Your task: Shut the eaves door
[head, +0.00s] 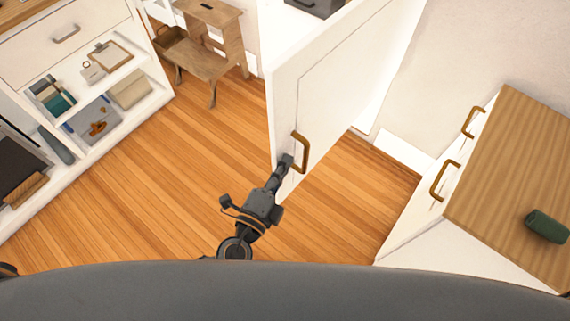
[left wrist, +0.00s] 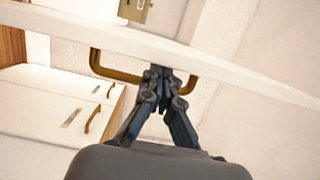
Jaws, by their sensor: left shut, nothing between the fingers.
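The white eaves door (head: 335,85) stands open in the head view, swung out over the wooden floor. My left gripper (head: 287,160) is beside the handle at the door's lower free corner, shut and empty. In the left wrist view the door (left wrist: 235,70) shows nearly edge-on, with the handle (left wrist: 104,68) partly behind the shut fingertips (left wrist: 161,75). I cannot tell whether the fingers touch the handle. My right gripper is not in view.
A wooden-topped cabinet (head: 520,150) with brass handles and a green item (head: 546,226) stands at the right. White shelves (head: 100,105) fill the left. Floor (head: 160,185) between shelves and door is clear.

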